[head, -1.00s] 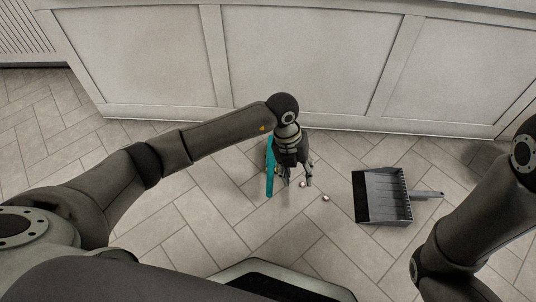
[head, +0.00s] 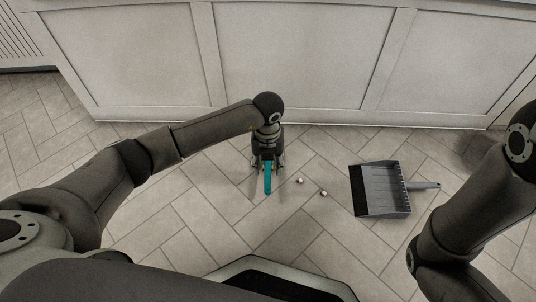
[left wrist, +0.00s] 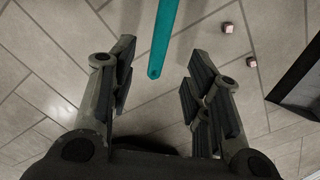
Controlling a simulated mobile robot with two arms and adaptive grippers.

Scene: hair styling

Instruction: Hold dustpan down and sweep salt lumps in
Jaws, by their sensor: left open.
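The teal brush (head: 267,180) lies on the floor; in the left wrist view its narrow handle end (left wrist: 162,40) shows between my fingers, and its far end is out of frame. My left gripper (head: 268,163) is open above it, with one finger on each side. Two small pale salt lumps (head: 300,180) (head: 323,194) lie to the right of the brush; they also show in the left wrist view (left wrist: 228,27) (left wrist: 251,61). The grey dustpan (head: 368,190) lies farther right, its handle pointing right. My right gripper is out of view.
A pale panelled cabinet front (head: 290,60) stands along the back of the floor. The tiled floor (head: 205,210) around the brush, lumps and dustpan is clear. My right arm is at the right, near the dustpan's handle.

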